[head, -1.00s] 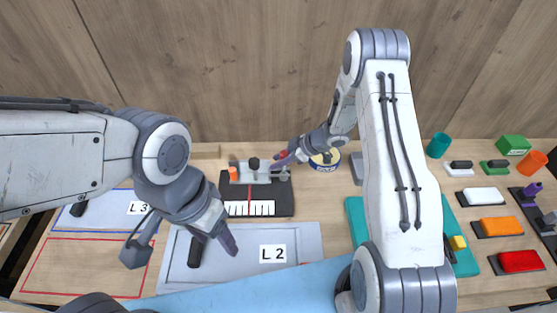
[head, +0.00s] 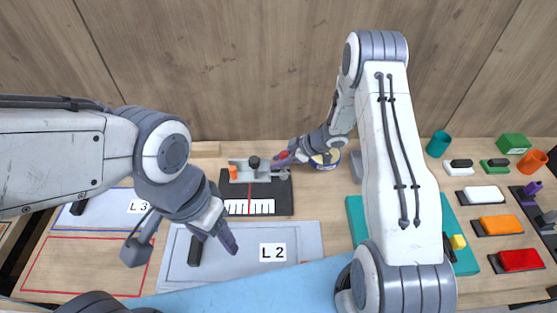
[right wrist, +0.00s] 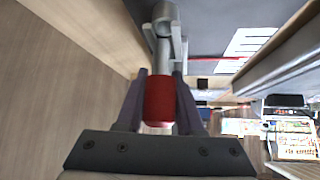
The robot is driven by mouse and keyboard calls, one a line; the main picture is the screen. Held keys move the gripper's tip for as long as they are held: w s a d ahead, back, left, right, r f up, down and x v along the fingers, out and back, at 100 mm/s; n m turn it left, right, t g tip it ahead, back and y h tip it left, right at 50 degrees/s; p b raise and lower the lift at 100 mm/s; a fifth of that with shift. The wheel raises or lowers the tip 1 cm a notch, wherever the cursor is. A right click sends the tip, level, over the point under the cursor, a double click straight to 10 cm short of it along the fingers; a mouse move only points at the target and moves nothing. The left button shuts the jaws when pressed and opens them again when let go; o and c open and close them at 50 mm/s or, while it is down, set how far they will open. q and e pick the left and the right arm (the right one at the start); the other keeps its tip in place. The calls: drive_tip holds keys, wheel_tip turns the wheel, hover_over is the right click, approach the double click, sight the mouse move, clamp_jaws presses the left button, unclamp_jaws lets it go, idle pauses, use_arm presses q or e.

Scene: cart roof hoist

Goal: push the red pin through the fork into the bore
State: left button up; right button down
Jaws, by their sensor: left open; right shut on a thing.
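The red pin (right wrist: 160,98) has a red grip and a grey metal part beyond it. My right gripper (right wrist: 158,85) is shut on the red grip, one finger on each side. In the head view the red pin (head: 283,155) shows small at the right end of a grey metal fixture (head: 262,178). In the right wrist view the grey fork (right wrist: 165,25) lies straight beyond the pin, in line with it. How deep the pin sits and the bore itself are hidden. My left gripper (head: 183,247) is open and empty above the L 2 mat.
The fixture's dark plate (head: 285,207) carries a white scale with a red line. An orange block (head: 233,173) and a black knob (head: 254,162) are on the fixture. A wooden wall rises behind.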

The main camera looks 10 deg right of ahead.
drive_tip(key=shift+f+b, duration=0.5)
drive_tip(key=shift+f, duration=0.45)
drive_tip(key=shift+c, duration=2.3)
unclamp_jaws()
drive_tip(key=shift+r, duration=0.1)
drive_tip(key=b+v, duration=0.1)
drive_tip(key=v, duration=0.9)
drive_tip(key=shift+s+d+r, duration=0.1)
drive_tip(key=shift+r, duration=0.05)
